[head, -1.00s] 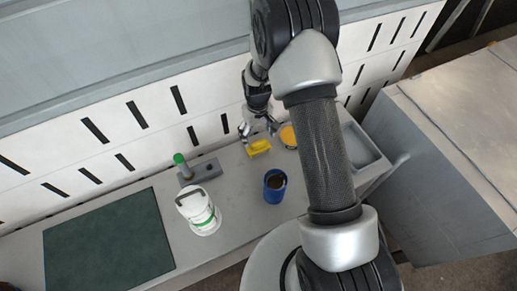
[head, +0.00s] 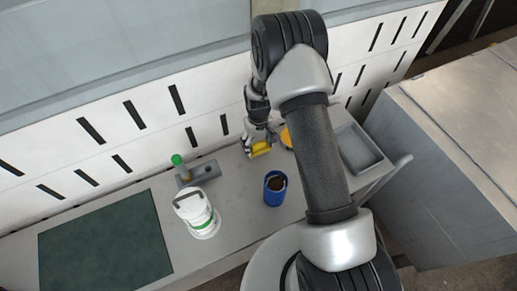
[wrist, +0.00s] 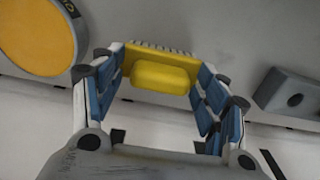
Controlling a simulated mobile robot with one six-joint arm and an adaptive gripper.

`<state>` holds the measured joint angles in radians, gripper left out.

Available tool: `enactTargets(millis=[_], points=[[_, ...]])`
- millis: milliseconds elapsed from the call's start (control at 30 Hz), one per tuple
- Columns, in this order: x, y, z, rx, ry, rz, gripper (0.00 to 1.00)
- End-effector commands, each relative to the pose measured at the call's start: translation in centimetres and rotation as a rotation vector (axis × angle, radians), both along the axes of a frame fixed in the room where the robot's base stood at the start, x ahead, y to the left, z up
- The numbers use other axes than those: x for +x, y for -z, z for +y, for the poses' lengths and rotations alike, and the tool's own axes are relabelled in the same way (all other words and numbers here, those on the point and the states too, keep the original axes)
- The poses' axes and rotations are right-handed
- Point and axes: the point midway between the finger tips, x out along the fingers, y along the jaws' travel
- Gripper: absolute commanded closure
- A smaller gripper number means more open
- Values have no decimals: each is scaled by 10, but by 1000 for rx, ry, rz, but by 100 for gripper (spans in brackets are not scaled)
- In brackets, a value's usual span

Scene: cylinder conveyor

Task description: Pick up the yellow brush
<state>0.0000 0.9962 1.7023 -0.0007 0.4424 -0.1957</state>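The yellow brush (head: 261,149) is at the back of the grey bench, in front of the white slotted wall. In the wrist view the yellow brush (wrist: 162,76) has a rounded yellow block and a row of pale bristles along its far edge. My gripper (wrist: 162,72) has its blue-padded fingers on the two sides of the brush, and both pads appear to touch its ends. In the head view my gripper (head: 259,143) is low over the brush and partly covers it. I cannot tell whether the brush is clear of the bench.
A round yellow-orange disc (head: 286,136) is close to the right of the brush. A blue cup (head: 274,190) and a white canister (head: 197,215) stand nearer the front. A grey block (head: 205,171) with a green-capped item (head: 178,161) is at left, beyond a dark green mat (head: 105,242).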

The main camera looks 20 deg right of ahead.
Motion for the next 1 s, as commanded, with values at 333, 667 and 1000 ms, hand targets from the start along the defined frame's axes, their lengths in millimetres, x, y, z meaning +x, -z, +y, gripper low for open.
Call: enactTargets(millis=[333,667,1000], points=[[0,0,0,0,0,0,59],[0,0,0,0,0,0,76],[0,-11,0,0,0,-1,77]])
